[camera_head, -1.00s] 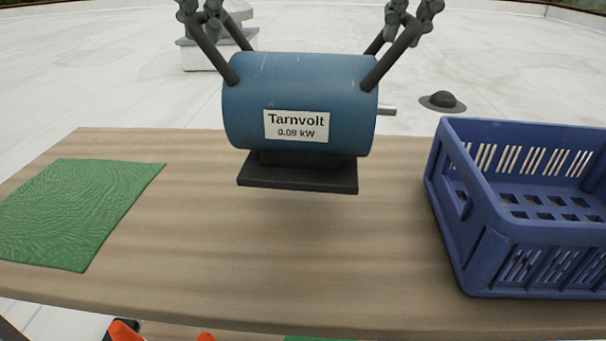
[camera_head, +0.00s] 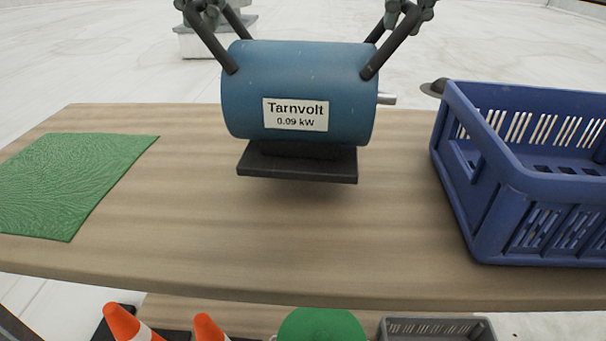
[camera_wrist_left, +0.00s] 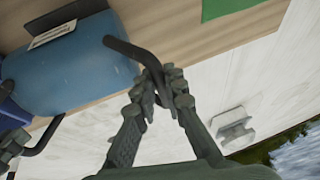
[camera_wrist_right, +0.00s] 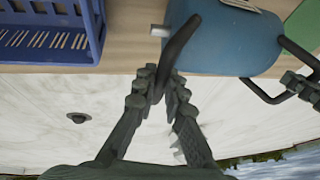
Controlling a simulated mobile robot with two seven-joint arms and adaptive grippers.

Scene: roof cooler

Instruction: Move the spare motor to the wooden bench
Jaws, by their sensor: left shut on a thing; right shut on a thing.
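The spare motor (camera_head: 298,85) is a blue cylinder with a "Tarnvolt 0.09 kW" label, a dark foot plate and a dark handle at each end. It is over the middle of the wooden bench (camera_head: 200,235), upright and level. A thin shadow shows under its plate; I cannot tell for sure if it touches the wood. My left gripper (camera_wrist_left: 162,88) is shut on the left handle. My right gripper (camera_wrist_right: 163,85) is shut on the right handle. In the head view the gripper tips are at the top edge, partly cut off.
A blue crate (camera_head: 455,165) stands on the bench at the right. A green mat (camera_head: 75,185) lies at the left. Bare wood is around the motor's plate. Orange cones (camera_head: 130,322), a green round thing (camera_head: 322,326) and a grey crate (camera_head: 435,328) are below the front edge.

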